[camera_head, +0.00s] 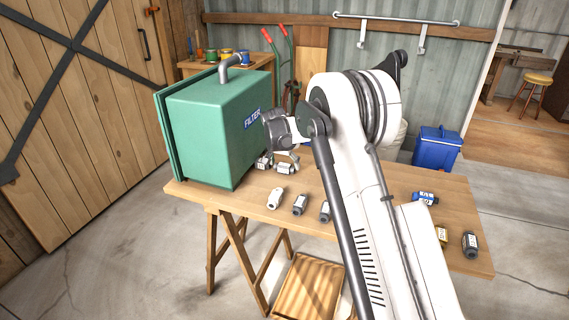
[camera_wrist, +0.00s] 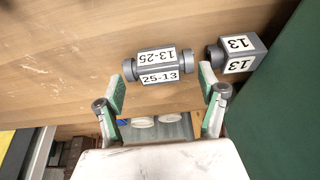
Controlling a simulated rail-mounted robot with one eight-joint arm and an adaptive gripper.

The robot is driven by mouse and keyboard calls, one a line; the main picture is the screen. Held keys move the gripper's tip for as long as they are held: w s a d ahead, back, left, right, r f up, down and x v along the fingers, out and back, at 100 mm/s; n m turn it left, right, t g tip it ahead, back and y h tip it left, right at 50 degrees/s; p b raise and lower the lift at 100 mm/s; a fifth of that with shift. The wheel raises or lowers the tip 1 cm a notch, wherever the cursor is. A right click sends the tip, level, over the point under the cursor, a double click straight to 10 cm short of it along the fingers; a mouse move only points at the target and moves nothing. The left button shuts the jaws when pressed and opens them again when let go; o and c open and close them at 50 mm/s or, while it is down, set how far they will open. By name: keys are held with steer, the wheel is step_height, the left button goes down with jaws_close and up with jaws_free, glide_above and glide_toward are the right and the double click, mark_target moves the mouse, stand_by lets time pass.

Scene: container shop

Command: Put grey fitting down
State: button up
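A second grey fitting (camera_wrist: 237,53), labelled 13, lies just right of the right fingertip. In the head view, these two seem to be the small fittings (camera_head: 285,168) beside the green box; my arm partly hides the gripper there.
The green FILTER box (camera_head: 212,125) stands on the table (camera_head: 240,208), left of my gripper. Fittings stand along the table: a pale one (camera_head: 275,198), grey ones (camera_head: 300,203), a blue one (camera_head: 425,198), a yellow one (camera_head: 441,235). A blue bin (camera_head: 436,150) stands behind.

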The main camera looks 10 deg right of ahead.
steer(key=shift+o, duration=1)
steer(key=shift+r, duration=0.1)
steer(key=shift+r+p, duration=0.3)
steer(key=shift+p, duration=0.05)
steer(key=p+v, duration=0.1)
steer(key=v, duration=1.2)
steer(key=s+d+r+n, duration=0.1)
steer(key=s+r, duration=0.4)
steer(key=s, duration=0.3)
steer(key=s+d+r+n+t+y, duration=0.1)
steer(key=s+r, duration=0.4)
steer(key=s, duration=0.3)
steer(key=s+d+r+n, duration=0.1)
steer(key=s+r, duration=0.3)
steer(key=s, duration=0.4)
steer(key=s+f+n+t, duration=0.1)
steer(key=s+f, duration=0.2)
steer(key=s, duration=1)
steer(key=s+f+n+t+y, duration=0.1)
steer(key=s+f+n, duration=0.1)
steer(key=s, duration=1.1)
steer(key=shift+f+n+y, duration=0.3)
steer(key=shift+f, duration=0.15)
